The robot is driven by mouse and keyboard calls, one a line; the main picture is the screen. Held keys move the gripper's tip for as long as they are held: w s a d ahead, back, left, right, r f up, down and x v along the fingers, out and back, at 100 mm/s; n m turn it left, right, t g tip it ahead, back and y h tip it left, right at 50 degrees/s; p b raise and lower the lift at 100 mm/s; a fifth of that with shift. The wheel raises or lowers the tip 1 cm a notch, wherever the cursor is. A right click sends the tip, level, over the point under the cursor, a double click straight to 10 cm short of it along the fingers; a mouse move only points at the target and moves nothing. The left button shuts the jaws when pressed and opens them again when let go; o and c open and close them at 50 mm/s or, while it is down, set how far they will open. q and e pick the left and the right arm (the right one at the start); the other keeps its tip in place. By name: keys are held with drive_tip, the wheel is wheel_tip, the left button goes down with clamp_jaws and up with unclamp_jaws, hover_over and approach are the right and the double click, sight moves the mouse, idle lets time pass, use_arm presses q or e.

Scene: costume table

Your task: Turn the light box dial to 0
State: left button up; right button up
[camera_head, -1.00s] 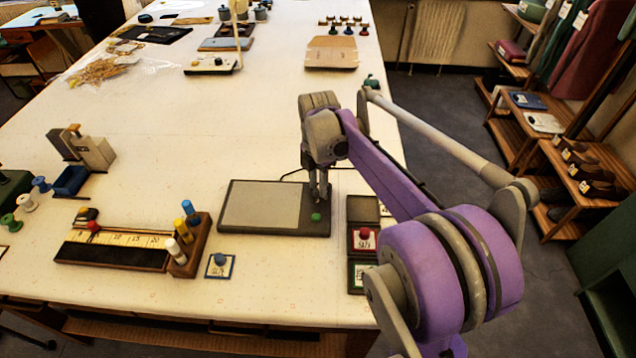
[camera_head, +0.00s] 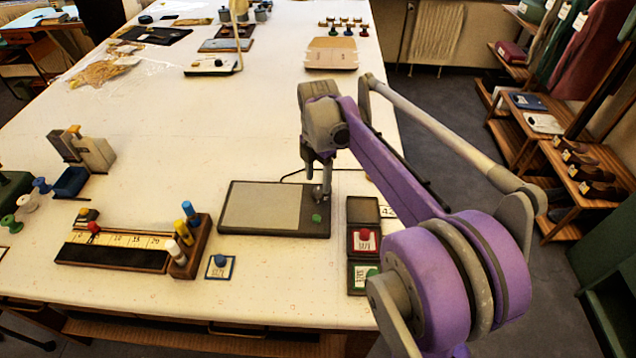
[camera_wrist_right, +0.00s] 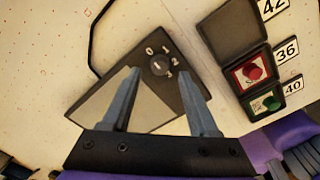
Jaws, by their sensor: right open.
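The light box (camera_head: 262,207) is a dark flat panel with a pale grey surface, lying on the table. In the head view my right gripper (camera_head: 322,186) largely hides the dial. My left gripper is not in view.
A green button (camera_head: 316,218) sits on the light box's near right corner. Right of it are open boxes with a red knob (camera_head: 364,235) and a green knob. A ruler tray (camera_head: 115,250) with colored pegs stands at the left.

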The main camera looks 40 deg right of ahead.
sight(318, 190)
wheel_tip(318, 190, up, 8)
idle(0.8)
